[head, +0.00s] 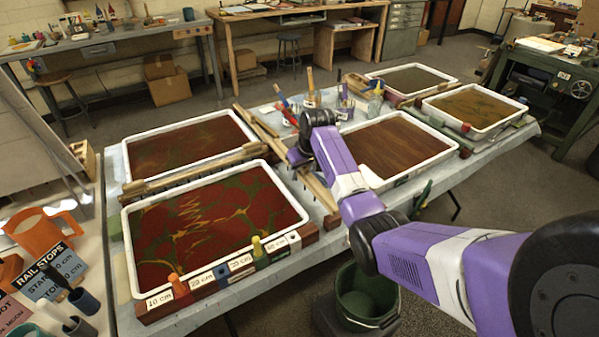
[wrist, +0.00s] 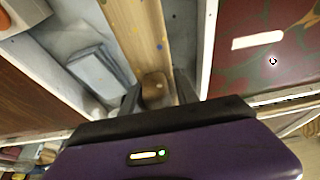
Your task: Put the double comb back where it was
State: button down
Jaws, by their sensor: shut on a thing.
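My gripper (head: 299,157) is low over the gap between the left and right trays. In the wrist view its fingers (wrist: 158,96) are shut on a small brown wooden piece (wrist: 155,82), above a paint-spotted plank (wrist: 135,35). Most of this piece is hidden by my gripper, so I cannot tell if it is part of the double comb. The front left tray (head: 299,203) holds a red and green bath with yellow zigzag lines.
The back left tray (head: 126,158), a brown-bath tray (head: 448,153) and two farther trays stand on the same table. Numbered blocks (head: 240,263) line the front edge. Jars with brushes (head: 345,104) stand behind my gripper. A green bucket (head: 367,300) is on the floor.

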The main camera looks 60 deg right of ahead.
aim_at(307, 167)
jog(key=shift+f, duration=0.25)
jog(key=shift+f, duration=0.3)
jog(key=c, duration=0.9)
grip_release()
jog(key=shift+r, duration=0.1)
jog(key=v, duration=1.3)
jog(key=shift+w+d+p, duration=0.1)
jog(key=shift+w+p, duration=0.05)
jog(key=shift+p, duration=0.15)
